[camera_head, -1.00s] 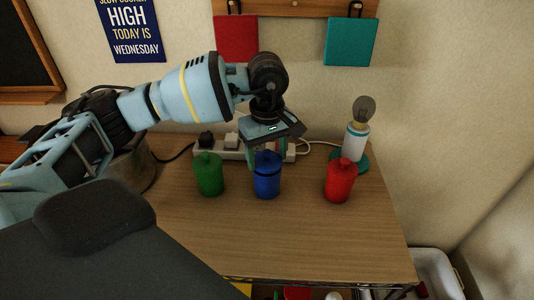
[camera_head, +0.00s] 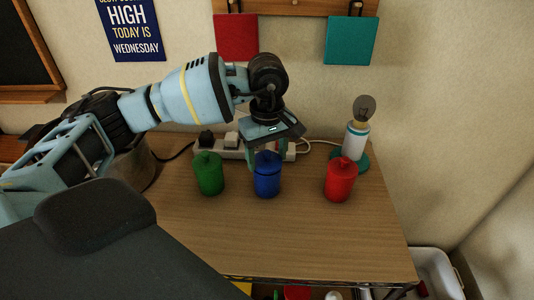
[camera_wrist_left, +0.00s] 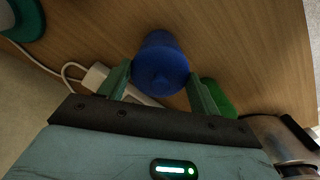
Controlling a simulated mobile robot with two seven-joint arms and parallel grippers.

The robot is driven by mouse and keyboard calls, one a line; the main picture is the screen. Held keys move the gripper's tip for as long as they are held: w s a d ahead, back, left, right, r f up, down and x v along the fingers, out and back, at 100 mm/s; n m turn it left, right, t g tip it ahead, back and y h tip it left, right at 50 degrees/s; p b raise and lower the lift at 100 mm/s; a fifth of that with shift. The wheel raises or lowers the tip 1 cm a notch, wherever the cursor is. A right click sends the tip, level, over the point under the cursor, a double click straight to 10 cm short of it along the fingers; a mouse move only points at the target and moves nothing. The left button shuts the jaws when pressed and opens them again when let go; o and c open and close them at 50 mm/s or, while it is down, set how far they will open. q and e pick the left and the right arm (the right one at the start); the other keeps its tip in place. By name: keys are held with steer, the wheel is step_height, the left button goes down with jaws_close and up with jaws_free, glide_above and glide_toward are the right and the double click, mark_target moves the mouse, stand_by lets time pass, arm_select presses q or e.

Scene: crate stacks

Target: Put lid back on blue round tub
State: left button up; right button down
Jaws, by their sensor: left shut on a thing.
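The blue round tub (camera_head: 267,185) stands upright on the wooden table between the green and red tubs. Its blue lid (camera_head: 267,161), with a small knob, sits on top of the tub, level, and no clear gap shows between them. My left gripper (camera_head: 267,152) is above the tub, pointing down, with its green fingers shut on the lid. In the left wrist view the lid (camera_wrist_left: 160,66) lies between the two fingers and hides most of the tub. My right gripper is not in view.
A green tub (camera_head: 209,177) stands close on the left and a red tub (camera_head: 340,182) on the right, both lidded. A power strip (camera_head: 230,149) lies behind. A lamp (camera_head: 357,138) stands at the back right. The table's front is clear.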

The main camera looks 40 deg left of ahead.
arm_select(q)
steer(key=o, duration=1)
steer(key=shift+o, duration=0.5)
steer(key=shift+o, duration=0.9)
steer(key=shift+r, duration=0.1)
steer(key=shift+r+p, duration=0.5)
steer(key=shift+r, duration=0.7)
steer(key=shift+r+p, duration=0.7)
steer(key=shift+r, duration=1.6)
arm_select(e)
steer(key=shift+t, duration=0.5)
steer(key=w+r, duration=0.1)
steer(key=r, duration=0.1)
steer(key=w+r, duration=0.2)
